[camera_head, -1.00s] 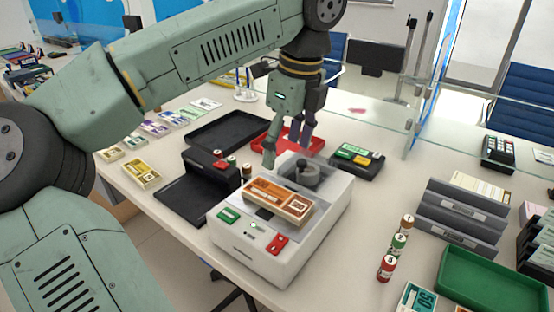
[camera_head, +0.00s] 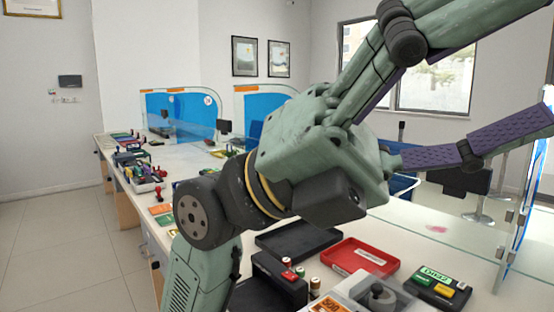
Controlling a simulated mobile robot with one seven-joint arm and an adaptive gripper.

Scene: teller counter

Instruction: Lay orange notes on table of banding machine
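The orange notes (camera_head: 328,304) show only as a small corner at the bottom edge, on top of the white banding machine (camera_head: 412,302). Most of the machine is cut off below the picture, and how the notes lie on its table is hidden. My gripper (camera_head: 535,68) is raised high and close to the camera, well above the counter and apart from the notes. Its two fingers are spread wide, pointing right, with nothing between them.
A black tray (camera_head: 298,236) and a red tray (camera_head: 372,252) lie behind the machine. A black box with green and yellow blocks (camera_head: 436,284) stands to its right. A glass screen (camera_head: 522,215) rises at the right. Stamps and small goods stand farther along the counter at left.

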